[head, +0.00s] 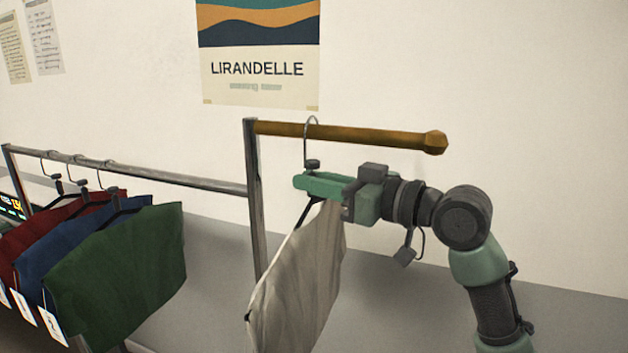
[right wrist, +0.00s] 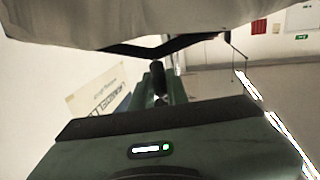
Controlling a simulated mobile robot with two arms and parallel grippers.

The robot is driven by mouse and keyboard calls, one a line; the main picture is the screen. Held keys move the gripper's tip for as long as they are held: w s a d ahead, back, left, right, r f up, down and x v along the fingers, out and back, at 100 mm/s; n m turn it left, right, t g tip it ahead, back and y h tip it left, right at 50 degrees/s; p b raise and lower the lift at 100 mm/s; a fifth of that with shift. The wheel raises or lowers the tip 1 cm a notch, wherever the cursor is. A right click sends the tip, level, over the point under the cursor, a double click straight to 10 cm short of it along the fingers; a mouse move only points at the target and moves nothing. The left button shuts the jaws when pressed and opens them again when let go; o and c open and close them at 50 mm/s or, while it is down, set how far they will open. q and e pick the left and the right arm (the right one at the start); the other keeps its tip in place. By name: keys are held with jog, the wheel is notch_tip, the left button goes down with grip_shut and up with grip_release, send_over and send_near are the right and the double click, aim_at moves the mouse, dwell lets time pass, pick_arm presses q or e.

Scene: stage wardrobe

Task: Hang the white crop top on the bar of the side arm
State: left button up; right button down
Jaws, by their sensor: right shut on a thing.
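The white crop top (head: 300,285) hangs from a black hanger (head: 306,214) below the wooden bar of the side arm (head: 375,137). My right gripper (head: 312,183) is shut on the hanger's neck, just under the bar. The hanger's metal hook (head: 305,146) rises in front of the bar and its curved top shows just above it. I cannot tell whether the hook rests on the bar. In the right wrist view the pale cloth of the crop top (right wrist: 150,20) fills the top, and the gripper (right wrist: 158,85) points at the hanger neck. My left gripper is not in view.
The side arm's upright post (head: 252,190) stands left of the crop top. A metal rail (head: 200,182) on the left carries red, blue and green garments (head: 125,270) on hangers. A poster (head: 258,55) is on the wall behind. The bar's right part, towards its knobbed end, is bare.

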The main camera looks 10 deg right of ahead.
jog(key=c, duration=1.3)
grip_release()
